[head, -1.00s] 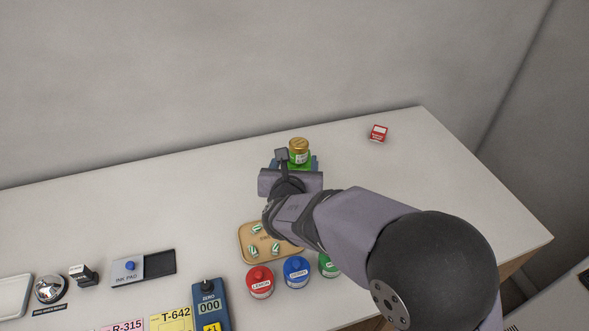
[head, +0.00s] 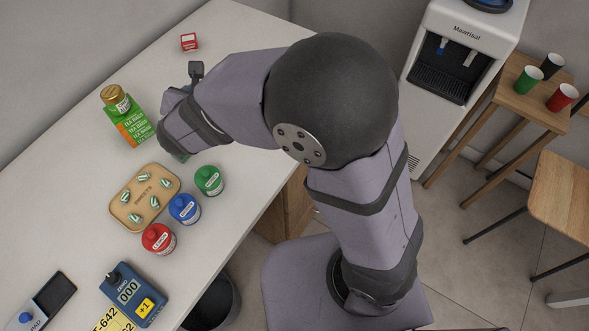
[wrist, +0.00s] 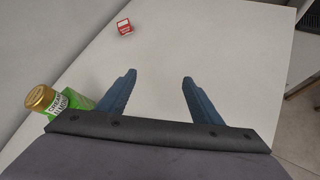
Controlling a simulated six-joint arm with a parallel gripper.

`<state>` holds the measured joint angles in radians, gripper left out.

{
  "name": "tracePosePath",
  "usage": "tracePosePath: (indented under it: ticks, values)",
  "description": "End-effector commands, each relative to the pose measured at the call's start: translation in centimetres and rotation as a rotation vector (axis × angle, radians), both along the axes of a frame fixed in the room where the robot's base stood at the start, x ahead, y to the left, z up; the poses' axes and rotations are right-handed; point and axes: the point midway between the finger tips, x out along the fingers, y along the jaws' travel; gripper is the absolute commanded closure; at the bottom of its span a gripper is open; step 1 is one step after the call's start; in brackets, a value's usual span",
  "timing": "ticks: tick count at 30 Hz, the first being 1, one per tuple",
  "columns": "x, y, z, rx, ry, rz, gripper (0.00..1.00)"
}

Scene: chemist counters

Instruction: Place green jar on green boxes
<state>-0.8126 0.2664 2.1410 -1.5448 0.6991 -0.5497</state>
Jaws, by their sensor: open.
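A green jar (head: 115,98) with a gold lid sits on top of the green tea-bag boxes (head: 127,128) on the counter in the head view. In the wrist view the jar (wrist: 45,100) is at the left edge, with some green of the boxes (wrist: 80,102) beside it. My gripper (wrist: 158,79) is open, with nothing between its two blue fingers. It is to the right of the jar and apart from it. In the head view my arm mostly hides the gripper.
A small red box (head: 189,41) lies at the far end of the counter. A tray of sweets (head: 132,215) and red (head: 158,239), blue (head: 184,209) and green-lidded (head: 209,181) jars stand nearer. The counter between the gripper and the red box is clear.

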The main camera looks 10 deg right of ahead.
Motion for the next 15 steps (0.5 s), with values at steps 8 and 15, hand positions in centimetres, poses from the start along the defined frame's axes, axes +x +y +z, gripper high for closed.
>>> tracePosePath:
  ticks: [8,15]
  values:
    - [-7.1,-18.7,-4.8,0.480,0.189,-0.962,0.41]
    - [-16.6,-23.9,-7.8,0.894,0.226,-1.745,0.41]
